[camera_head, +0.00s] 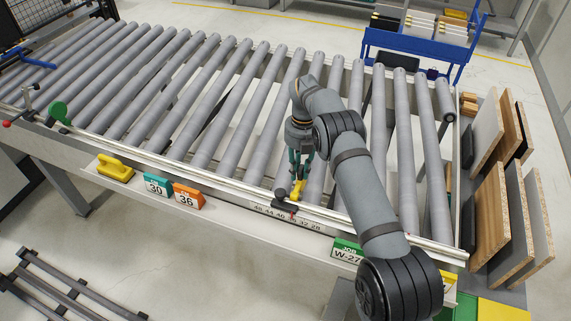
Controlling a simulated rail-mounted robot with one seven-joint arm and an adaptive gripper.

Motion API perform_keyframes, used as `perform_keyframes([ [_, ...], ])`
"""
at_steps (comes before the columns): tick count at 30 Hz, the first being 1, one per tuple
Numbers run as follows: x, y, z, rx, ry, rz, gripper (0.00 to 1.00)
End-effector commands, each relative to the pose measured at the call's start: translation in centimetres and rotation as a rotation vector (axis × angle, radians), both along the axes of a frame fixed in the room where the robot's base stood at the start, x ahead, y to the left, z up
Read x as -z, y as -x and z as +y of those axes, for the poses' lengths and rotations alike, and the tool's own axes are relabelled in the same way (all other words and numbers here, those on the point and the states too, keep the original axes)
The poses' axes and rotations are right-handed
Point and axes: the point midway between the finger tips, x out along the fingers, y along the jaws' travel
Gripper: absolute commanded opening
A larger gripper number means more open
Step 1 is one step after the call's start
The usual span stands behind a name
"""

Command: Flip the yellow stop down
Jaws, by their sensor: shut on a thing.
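The yellow stop (298,188) stands on the front rail of the roller conveyor, above a black slider on the numbered scale. It looks upright or slightly tilted; the exact angle is hard to tell. My gripper (299,178) reaches down over the rail, its green-tinged fingers shut on the yellow stop's upper part. The fingers hide part of the stop.
The roller conveyor (233,94) fills the middle. On the front ledge lie a yellow handle-like block (115,168), a teal 30 card (156,184), an orange 36 card (188,196) and a green job card (347,250). Boards (489,215) lean at the right.

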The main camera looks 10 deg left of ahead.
Motion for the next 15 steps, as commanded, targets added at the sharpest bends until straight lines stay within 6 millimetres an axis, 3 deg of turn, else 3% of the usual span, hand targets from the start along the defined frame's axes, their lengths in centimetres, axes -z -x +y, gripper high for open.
perform_keyframes([
  [14,0.56,0.33,-0.76,0.002,0.002,0.024,0.0],
  [15,0.57,0.34,-0.77,0.002,0.002,0.024,0.23],
])
